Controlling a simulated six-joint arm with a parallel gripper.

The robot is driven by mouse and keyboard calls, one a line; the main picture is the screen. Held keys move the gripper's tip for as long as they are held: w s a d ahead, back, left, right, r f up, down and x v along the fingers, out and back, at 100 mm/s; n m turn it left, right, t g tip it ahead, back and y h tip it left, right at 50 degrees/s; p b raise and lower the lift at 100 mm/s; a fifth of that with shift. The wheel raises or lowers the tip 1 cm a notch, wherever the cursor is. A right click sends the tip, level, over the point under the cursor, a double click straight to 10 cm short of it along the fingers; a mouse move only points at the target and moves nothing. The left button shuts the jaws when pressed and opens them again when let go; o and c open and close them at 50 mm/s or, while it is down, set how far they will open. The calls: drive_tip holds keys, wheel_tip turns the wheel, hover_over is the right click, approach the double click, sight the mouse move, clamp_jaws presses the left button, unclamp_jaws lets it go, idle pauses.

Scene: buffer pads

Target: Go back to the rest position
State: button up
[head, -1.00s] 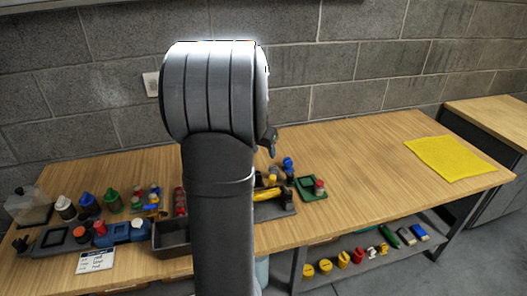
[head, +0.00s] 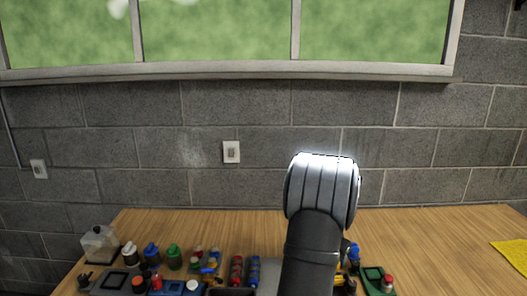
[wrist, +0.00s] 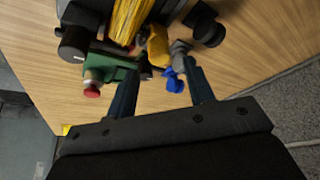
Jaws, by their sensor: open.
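My gripper (wrist: 163,74) shows in the wrist view with its two dark fingers spread apart and nothing held between them. It is above the wooden table (wrist: 248,45). A small blue-capped item (wrist: 174,80) shows between the fingertips, apparently on the table below. In the head view my arm rises at right of centre and hides part of the table; the gripper itself is not seen there.
A green holder (head: 371,279) with a red-capped item (head: 387,283) lies right of my arm. Several small bottles and a clear container (head: 100,243) stand at left. A yellow cloth (head: 513,256) lies far right. The table between holder and cloth is clear.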

drive_tip(key=shift+x, duration=1.9)
drive_tip(key=o, duration=0.6)
drive_tip(key=shift+r, duration=0.3)
drive_tip(key=o, duration=0.5)
drive_tip(key=r+n, duration=0.1)
drive_tip(key=r, duration=0.1)
drive_tip(key=a+r+n, duration=0.1)
drive_tip(key=r, duration=0.1)
drive_tip(key=a+r+n, duration=0.1)
drive_tip(key=r+n, duration=0.1)
drive_tip(key=r, duration=0.1)
drive_tip(key=shift+s+a, duration=0.25)
drive_tip(key=shift+s, duration=0.05)
drive_tip(key=shift+o, duration=0.2)
drive_tip(key=s+a+r+n+g, duration=0.1)
drive_tip(key=a+r+n, duration=0.15)
drive_tip(key=r, duration=0.25)
drive_tip(key=s+a+r+n, duration=0.1)
drive_tip(key=s+r+n, duration=0.1)
drive_tip(key=r+n, duration=0.15)
drive_tip(key=x, duration=0.9)
drive_tip(key=shift+w+d+m+h, duration=0.2)
drive_tip(key=shift+d+m+h, duration=0.1)
drive_tip(key=shift+d, duration=0.15)
drive_tip(key=v, duration=1)
